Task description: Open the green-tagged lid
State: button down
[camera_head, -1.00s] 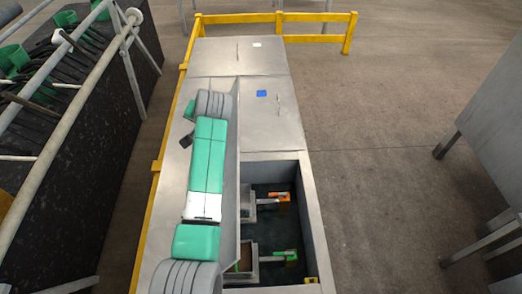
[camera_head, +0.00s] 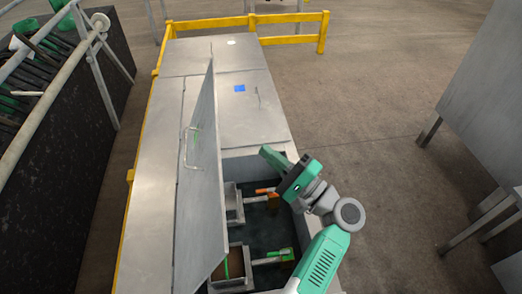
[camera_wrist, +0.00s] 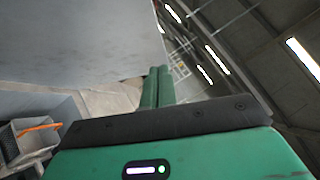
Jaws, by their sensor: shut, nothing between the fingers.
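A large grey metal lid (camera_head: 204,205) with a handle (camera_head: 188,148) stands raised, near upright, along the left side of an open compartment. A broad grey panel, likely the lid (camera_wrist: 75,40), fills the upper left there.
A shut lid with a blue tag (camera_head: 239,88) and one with a white tag (camera_head: 231,42) lie beyond. Inside the compartment are an orange-handled valve (camera_head: 265,191) and a green-handled valve (camera_head: 280,256). A yellow rail (camera_head: 290,18) bounds the far end. Clear floor (camera_head: 380,130) lies right.

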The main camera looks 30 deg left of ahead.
jog(key=s+a+r+p, duration=0.2)
jog(key=a+r+p, duration=0.1)
jog(key=a, duration=0.6)
jog(key=shift+a+r, duration=0.2)
jog(key=shift+r, duration=0.1)
